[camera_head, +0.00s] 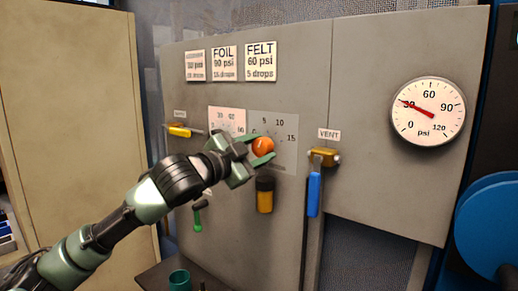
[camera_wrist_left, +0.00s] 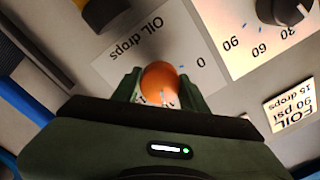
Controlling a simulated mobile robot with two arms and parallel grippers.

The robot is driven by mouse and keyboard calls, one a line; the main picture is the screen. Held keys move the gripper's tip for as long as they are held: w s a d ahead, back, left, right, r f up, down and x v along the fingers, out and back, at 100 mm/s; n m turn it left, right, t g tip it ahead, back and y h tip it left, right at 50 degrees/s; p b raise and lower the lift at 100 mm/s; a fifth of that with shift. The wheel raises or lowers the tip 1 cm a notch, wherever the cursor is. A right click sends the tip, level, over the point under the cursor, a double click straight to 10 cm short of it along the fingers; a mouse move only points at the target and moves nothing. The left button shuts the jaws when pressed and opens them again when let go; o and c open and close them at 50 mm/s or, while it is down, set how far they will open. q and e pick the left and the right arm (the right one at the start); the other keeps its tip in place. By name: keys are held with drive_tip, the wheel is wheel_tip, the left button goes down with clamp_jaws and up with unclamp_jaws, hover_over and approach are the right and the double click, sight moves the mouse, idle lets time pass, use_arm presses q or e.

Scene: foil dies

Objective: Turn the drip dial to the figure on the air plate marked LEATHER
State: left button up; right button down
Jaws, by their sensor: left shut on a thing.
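The orange drip dial (camera_head: 263,146) sits on a grey scale plate (camera_head: 287,128) with 5, 10 and 15 readable. My left gripper (camera_head: 261,153) is shut on this dial. In the left wrist view the dial (camera_wrist_left: 160,80) lies between both fingers, and the plate (camera_wrist_left: 140,45) reads OIL drops upside down. A pale pointer mark shows on the dial, but the figure it meets is partly hidden. Three cards hang above. The left card (camera_head: 195,65) has a heading too small to read; the others read FOIL (camera_head: 224,63) and FELT (camera_head: 261,61). My right gripper is not in view.
A pressure gauge (camera_head: 428,111) reads near 30 psi. A blue-handled VENT valve (camera_head: 315,190) hangs right of the dial. A yellow-bottomed oil cup (camera_head: 265,196) is just below it. A yellow lever (camera_head: 180,131) and a green-handled valve (camera_head: 200,216) are at left.

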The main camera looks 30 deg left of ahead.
use_arm(q)
drive_tip(key=o, duration=1.4)
drive_tip(key=shift+r, duration=0.15)
drive_tip(key=shift+w, duration=0.2)
drive_tip(key=shift+s, duration=0.1)
drive_tip(key=shift+s+a+f, duration=0.1)
drive_tip(key=shift+s+f, duration=0.15)
drive_tip(key=s+b, duration=0.4)
drive_tip(key=b, duration=0.1)
drive_tip(key=s+b, duration=0.2)
drive_tip(key=s, duration=0.1)
drive_tip(key=shift+s+a, duration=0.1)
drive_tip(key=shift+a, duration=0.15)
